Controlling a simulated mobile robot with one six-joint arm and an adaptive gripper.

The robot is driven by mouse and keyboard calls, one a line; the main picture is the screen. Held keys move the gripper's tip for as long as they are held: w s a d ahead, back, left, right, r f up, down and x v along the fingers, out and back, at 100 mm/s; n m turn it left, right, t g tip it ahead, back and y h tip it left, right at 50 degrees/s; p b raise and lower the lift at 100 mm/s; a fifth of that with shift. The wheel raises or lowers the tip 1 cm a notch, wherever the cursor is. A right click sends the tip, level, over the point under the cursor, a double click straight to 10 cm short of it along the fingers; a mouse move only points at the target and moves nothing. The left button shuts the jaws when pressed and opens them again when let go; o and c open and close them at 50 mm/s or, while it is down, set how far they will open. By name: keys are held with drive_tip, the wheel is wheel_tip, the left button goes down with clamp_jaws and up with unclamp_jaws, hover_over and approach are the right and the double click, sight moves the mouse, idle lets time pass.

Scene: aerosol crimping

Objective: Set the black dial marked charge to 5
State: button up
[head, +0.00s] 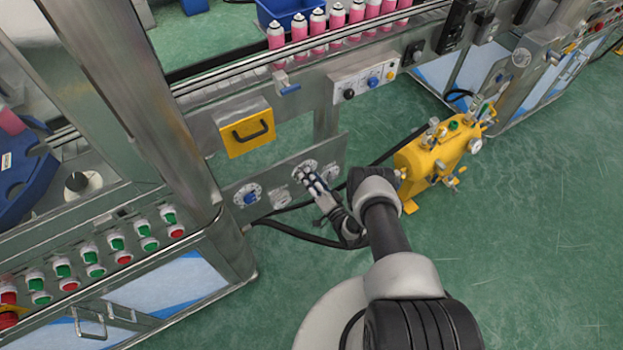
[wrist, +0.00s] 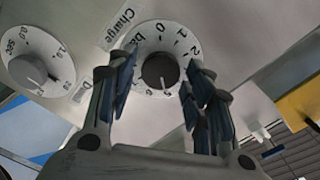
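The black charge dial (wrist: 158,71) is in the wrist view, in the middle of a round white numbered plate beside a label reading "Charge". A pale mark on its lower edge points roughly toward the 5, though the small digits are hard to read. My gripper (wrist: 160,82) is open, with one finger on each side of the dial and a visible gap to it on both sides. I cannot tell how deep the fingertips reach. In the head view my gripper (head: 309,180) is at the steel panel and hides the dial's knob; part of its white plate (head: 304,166) shows.
A second dial (wrist: 38,70) is left of the charge dial in the wrist view. In the head view a blue dial (head: 249,196) is left on the same panel. A yellow box (head: 246,128) is above, and a yellow machine (head: 435,155) stands right.

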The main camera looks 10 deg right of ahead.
drive_tip(key=shift+o, duration=0.5)
drive_tip(key=shift+s, duration=0.1)
drive_tip(key=v, duration=1.1)
drive_tip(key=shift+s, duration=0.35)
drive_tip(key=shift+d+r, duration=0.1)
drive_tip(key=shift+d, duration=0.05)
